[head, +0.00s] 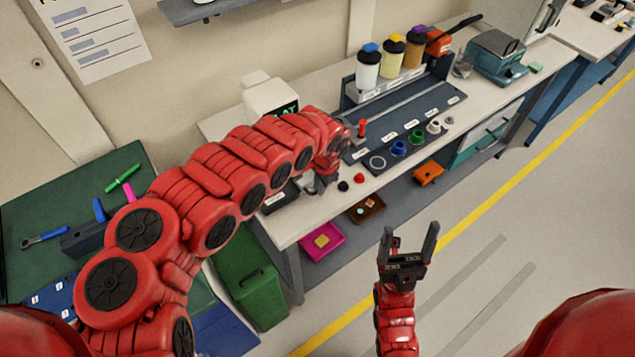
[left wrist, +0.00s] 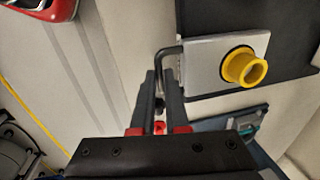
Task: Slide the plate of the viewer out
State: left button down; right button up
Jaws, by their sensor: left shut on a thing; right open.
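In the left wrist view, the viewer shows as a light grey flat piece (left wrist: 200,72) with a yellow round eyepiece (left wrist: 244,68), against a dark base (left wrist: 240,18). A thin bent black handle (left wrist: 168,50) stands out from its left side. My left gripper (left wrist: 161,80) is shut on this handle. In the head view, my left gripper (head: 325,184) is low at the bench's left end, beside a dark block (head: 279,197), and my arm hides most of the viewer. My right gripper (head: 410,235) is open and empty over the floor in front of the bench.
A white device (head: 270,97) stands behind my left arm. Trays, one of them pink (head: 322,242), lie on the lower shelf. The floor at right is clear.

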pick_arm(q)
jog(key=shift+s+d+f, duration=0.1)
jog(key=shift+s+d, duration=0.05)
jog(key=c, duration=1.2)
grip_release()
jog(key=shift+c, duration=0.2)
jog(key=o, duration=0.3)
jog(key=shift+s, duration=0.1)
jog(key=shift+r, duration=0.65)
jog(key=r+p, duration=0.2)
jog(key=r, duration=0.3)
jog(key=s+d+r+p, duration=0.1)
jog(key=r+p, duration=0.1)
jog(key=r, duration=0.3)
jog(key=s+r+p, duration=0.1)
jog(key=r+p, duration=0.1)
jog(key=r, duration=0.4)
jog(key=shift+s+d+p, duration=0.2)
jog(key=shift+d+p, duration=0.1)
jog(key=shift+p, duration=0.05)
